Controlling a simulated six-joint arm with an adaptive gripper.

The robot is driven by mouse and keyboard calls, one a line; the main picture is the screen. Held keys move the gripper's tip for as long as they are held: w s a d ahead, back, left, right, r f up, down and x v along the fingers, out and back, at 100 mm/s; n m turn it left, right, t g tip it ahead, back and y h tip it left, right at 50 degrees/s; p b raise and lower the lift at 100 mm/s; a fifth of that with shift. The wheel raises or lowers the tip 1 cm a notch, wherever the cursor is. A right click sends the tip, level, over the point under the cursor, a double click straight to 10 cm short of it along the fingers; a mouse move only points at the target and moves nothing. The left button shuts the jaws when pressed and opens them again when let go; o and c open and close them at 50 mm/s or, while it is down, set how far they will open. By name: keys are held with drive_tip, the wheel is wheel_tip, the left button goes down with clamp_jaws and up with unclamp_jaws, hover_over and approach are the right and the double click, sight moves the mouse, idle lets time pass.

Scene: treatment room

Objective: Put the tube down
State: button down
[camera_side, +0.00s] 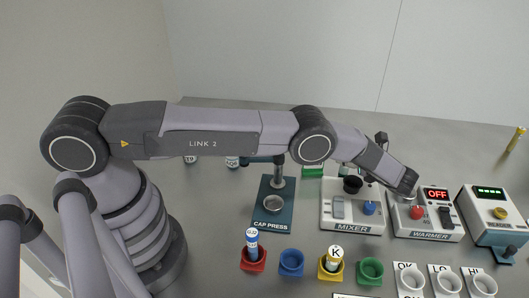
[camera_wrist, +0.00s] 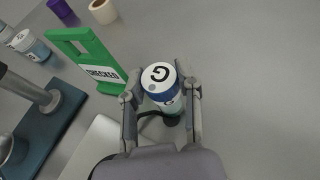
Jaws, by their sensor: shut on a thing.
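My gripper (camera_wrist: 162,95) is shut on a tube with a white cap marked G (camera_wrist: 160,76) and a blue band below the cap. In the wrist view the tube sits between the two fingers, its cap toward the camera. A dark round part shows just below the tube there. In the side view my gripper is small and partly hidden, over the back of the mixer (camera_side: 340,223), near its black cup (camera_side: 352,185). I cannot tell whether the tube touches the cup.
A green CHECKED stand (camera_wrist: 90,62) is left of the tube. The cap press (camera_side: 272,213) is left of the mixer, the warmer (camera_side: 428,228) right. In front, red (camera_side: 252,262) and yellow (camera_side: 330,272) holders contain tubes; blue (camera_side: 291,264) and green (camera_side: 370,271) look empty.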

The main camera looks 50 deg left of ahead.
drive_tip(key=shift+f, duration=0.15)
drive_tip(key=c, duration=0.8)
unclamp_jaws()
drive_tip(key=shift+o, duration=0.2)
